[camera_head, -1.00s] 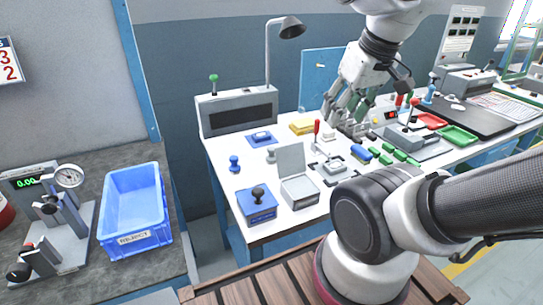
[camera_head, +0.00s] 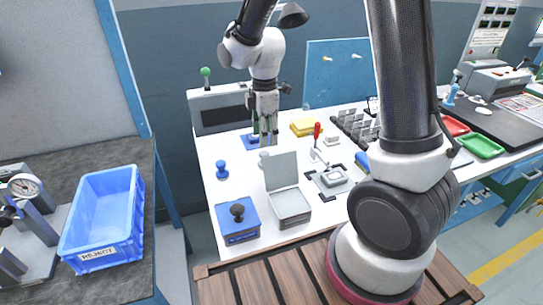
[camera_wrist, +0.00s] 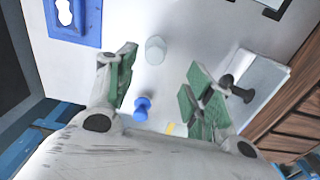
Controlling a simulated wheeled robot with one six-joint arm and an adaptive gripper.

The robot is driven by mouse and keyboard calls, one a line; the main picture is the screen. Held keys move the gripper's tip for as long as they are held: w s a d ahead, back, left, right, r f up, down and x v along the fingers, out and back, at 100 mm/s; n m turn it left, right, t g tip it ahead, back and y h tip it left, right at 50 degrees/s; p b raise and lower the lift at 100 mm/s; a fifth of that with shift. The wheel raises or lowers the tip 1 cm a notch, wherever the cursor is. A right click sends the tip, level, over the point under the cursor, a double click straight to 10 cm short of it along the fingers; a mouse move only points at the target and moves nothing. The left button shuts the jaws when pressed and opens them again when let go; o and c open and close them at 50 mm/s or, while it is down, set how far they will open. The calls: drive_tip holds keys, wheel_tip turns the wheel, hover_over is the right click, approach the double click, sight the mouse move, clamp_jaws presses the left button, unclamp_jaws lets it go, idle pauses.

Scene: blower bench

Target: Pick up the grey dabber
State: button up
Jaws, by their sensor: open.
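The grey dabber (camera_wrist: 155,50) is a small pale grey, round-topped piece standing on the white bench top in the wrist view. It lies between and beyond the spread fingers. In the head view the dabber (camera_head: 264,156) is small and partly covered by my gripper. My gripper (camera_head: 264,138) points down over the bench, just above and behind it in the picture. In the wrist view my gripper (camera_wrist: 163,85) is open and empty, with green pads on its fingers.
A blue dabber (camera_head: 222,169) stands nearby, left of the grey one. A blue box with a black knob (camera_head: 238,213) and an open-lidded grey box (camera_head: 290,205) stand in front. A blue reject bin (camera_head: 104,218) is at left.

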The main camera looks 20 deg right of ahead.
sight(264, 152)
drive_tip(key=f, duration=0.5)
drive_tip(key=w+f, duration=0.1)
drive_tip(key=f, duration=0.2)
drive_tip(key=shift+a+f, duration=0.1)
drive_tip(key=shift+f, duration=0.15)
drive_tip(key=c, duration=1.1)
wheel_tip(264, 152, up, 10)
drive_tip(key=shift+r, duration=0.1)
drive_tip(key=o, duration=0.3)
drive_tip(key=shift+c, duration=1.1)
